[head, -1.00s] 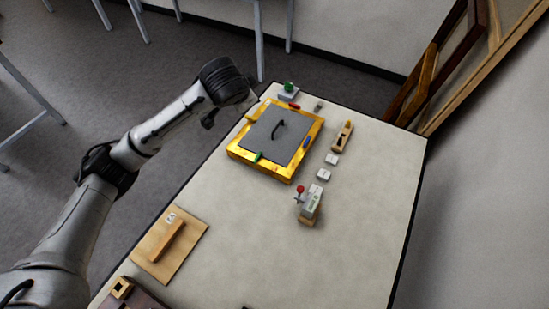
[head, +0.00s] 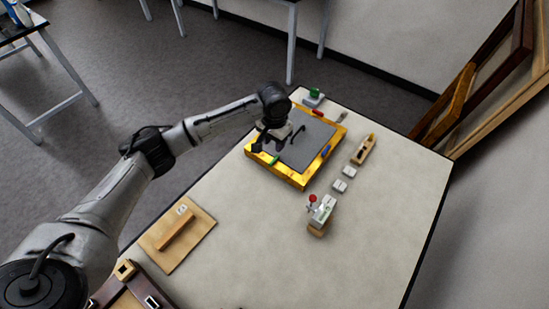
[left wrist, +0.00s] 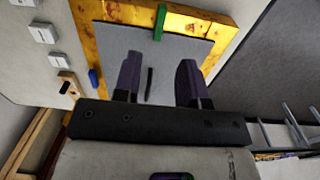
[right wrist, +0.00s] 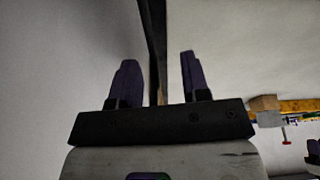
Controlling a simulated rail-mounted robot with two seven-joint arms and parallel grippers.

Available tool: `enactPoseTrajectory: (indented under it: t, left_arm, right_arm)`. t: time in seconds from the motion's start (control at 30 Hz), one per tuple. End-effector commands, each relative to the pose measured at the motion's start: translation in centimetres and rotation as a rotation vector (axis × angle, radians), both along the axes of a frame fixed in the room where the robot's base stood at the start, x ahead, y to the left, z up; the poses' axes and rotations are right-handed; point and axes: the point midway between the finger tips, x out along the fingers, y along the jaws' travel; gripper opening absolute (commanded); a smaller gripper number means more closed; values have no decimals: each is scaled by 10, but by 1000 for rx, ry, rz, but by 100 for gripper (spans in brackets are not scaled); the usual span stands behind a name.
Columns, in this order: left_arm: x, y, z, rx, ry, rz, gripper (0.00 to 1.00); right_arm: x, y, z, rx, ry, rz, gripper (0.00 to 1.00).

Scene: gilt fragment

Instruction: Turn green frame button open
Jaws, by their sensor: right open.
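The gilt frame (head: 302,183) lies flat on the table with a grey backing board (head: 313,135) and a black handle (head: 297,135) on it. The green frame button (head: 274,160) is on the frame's near-left side; in the left wrist view the green button (left wrist: 160,22) crosses the frame's inner edge onto the board. My left gripper (head: 266,143) hovers over that side of the frame, close to the green button. Its fingers (left wrist: 158,75) are apart with nothing between them. My right gripper (right wrist: 157,63) shows only in its wrist view, open and empty.
A blue button (head: 326,151) and a red one (head: 318,112) sit around the frame. A green-topped block (head: 314,95), small white blocks (head: 340,186), a wooden tool (head: 363,149) and a red-knobbed device (head: 321,213) stand nearby. The table's right front is clear.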

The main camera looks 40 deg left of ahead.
Motion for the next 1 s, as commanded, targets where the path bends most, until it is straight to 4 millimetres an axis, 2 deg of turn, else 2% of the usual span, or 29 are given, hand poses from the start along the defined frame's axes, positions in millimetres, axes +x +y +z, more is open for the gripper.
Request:
enactPoseTrajectory:
  t: [0.03,0.2,0.5,0.7,1.0]
  left_arm:
    - [-1,0,-13,1,3,-1,38]
    - [-1,0,-43,0,2,-1,38]
    - [0,0,-79,1,-1,-2,38]
    - [0,0,-87,0,-2,-3,38]
    - [0,0,-88,0,-2,-3,38]
  right_arm:
    - [0,0,-3,1,0,-1,43]
    - [0,1,-7,4,1,-2,43]
    - [0,1,-11,3,0,-2,43]
    - [0,0,-12,-1,0,1,43]
    - [0,-2,-13,-7,0,5,43]
